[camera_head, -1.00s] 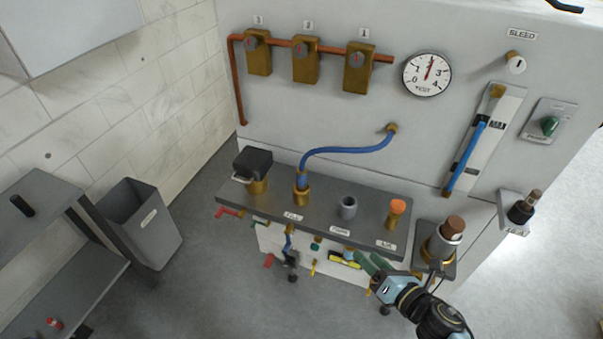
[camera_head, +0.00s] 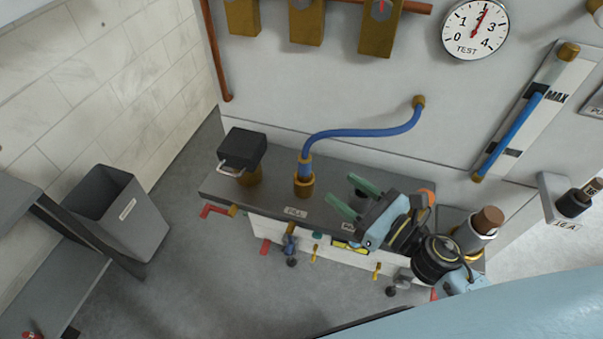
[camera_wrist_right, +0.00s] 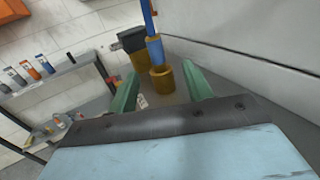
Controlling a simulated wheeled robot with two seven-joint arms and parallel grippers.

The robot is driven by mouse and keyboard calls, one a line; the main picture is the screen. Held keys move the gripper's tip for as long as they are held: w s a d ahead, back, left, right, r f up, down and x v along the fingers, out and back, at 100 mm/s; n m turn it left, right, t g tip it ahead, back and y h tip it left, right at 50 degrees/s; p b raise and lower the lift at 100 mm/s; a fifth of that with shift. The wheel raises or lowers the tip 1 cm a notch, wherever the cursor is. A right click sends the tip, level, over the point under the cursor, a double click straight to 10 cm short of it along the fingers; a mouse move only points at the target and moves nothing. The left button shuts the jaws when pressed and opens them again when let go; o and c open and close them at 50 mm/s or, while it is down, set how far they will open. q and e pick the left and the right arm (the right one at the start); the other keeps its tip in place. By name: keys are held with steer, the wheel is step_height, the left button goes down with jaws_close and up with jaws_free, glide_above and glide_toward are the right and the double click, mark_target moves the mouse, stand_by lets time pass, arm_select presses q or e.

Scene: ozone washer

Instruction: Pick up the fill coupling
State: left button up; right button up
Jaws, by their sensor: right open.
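The fill coupling (camera_head: 305,168) is a blue sleeve at the end of a blue hose. It stands upright in a brass socket (camera_head: 304,185) on the grey shelf, behind the FILL label. My right gripper (camera_head: 346,190) is open above the shelf, to the right of the coupling, its green fingers pointing left toward it and apart from it. In the right wrist view the coupling (camera_wrist_right: 155,50) and its brass socket (camera_wrist_right: 162,79) show ahead between the two open fingers. The grey cup and most of the orange-topped fitting are hidden by my right gripper. My left gripper is not in view.
A black block with a handle (camera_head: 243,150) sits on brass at the shelf's left end. The blue hose (camera_head: 365,132) arches to the wall. A brown-topped cylinder (camera_head: 478,230) stands right of my gripper. Red handles and small valves hang below. A grey bin (camera_head: 118,213) stands left.

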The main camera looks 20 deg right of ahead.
mark_target(304, 174)
steer(key=shift+w+a, duration=0.2)
steer(key=shift+w, duration=0.15)
steer(key=p+x, duration=0.1)
steer(key=x, duration=0.5)
steer(key=shift+w+a+p, duration=0.15)
steer(key=shift+w+p, duration=0.1)
steer(key=shift+p, duration=0.15)
steer(key=shift+w+a, duration=0.25)
steer(key=shift+w, duration=0.15)
steer(key=x, duration=0.5)
steer(key=shift+s+a+f+p, duration=0.2)
steer(key=shift+a+f+p, duration=0.1)
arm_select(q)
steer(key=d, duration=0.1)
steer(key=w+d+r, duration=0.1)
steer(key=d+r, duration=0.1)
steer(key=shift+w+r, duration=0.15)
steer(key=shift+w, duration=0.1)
arm_select(e)
jaws_close()
